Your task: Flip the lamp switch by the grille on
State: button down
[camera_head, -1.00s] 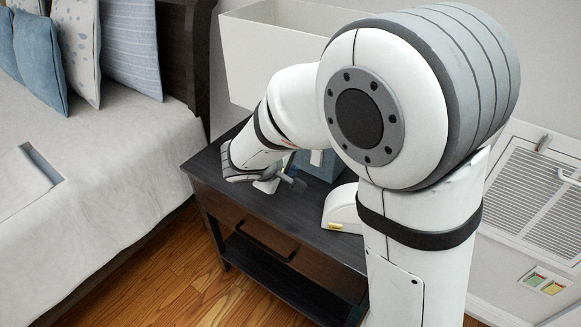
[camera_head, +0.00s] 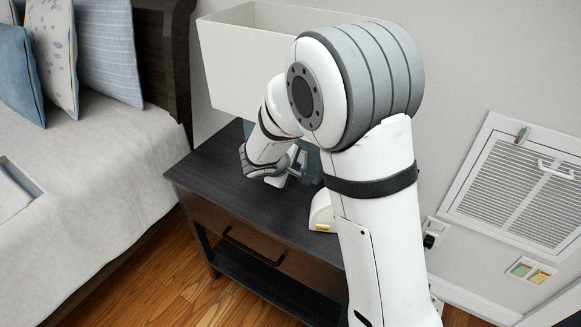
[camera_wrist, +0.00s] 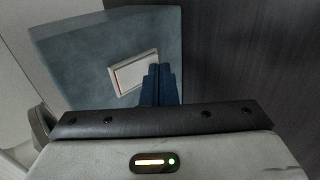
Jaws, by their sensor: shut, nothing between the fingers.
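A lamp with a large white shade (camera_head: 235,60) and a blue-grey base stands on the dark nightstand (camera_head: 215,185). In the wrist view, a white-framed rocker switch (camera_wrist: 134,74) with a red edge sits on the blue-grey lamp base (camera_wrist: 85,60). My gripper (camera_head: 298,168) is low over the nightstand, close to the lamp base. In the wrist view its dark blue fingers (camera_wrist: 160,75) are shut and empty, just right of the switch and overlapping its edge; contact cannot be told.
A white rounded object (camera_head: 322,212) with a yellow label stands on the nightstand, partly behind my arm. The bed (camera_head: 100,200) is at the left. An outlet with a black plug (camera_head: 430,241) is on the wall. Wooden floor (camera_head: 130,290) lies in front.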

jog(key=shift+w+f+b, duration=0.1)
jog(key=shift+f+b, duration=0.1)
jog(key=shift+b, duration=0.65)
jog(key=shift+r, duration=0.2)
jog(key=shift+r+p, duration=0.1)
jog(key=shift+p, duration=0.2)
jog(key=shift+r, duration=0.7)
jog(key=shift+s+a, duration=0.1)
jog(key=shift+s, duration=0.1)
jog(key=shift+s+a+b, duration=0.4)
jog(key=shift+s+a, duration=0.4)
jog(key=shift+s, duration=0.35)
jog(key=p+v, duration=0.1)
jog(key=v, duration=1)
jog(key=shift+p, duration=0.3)
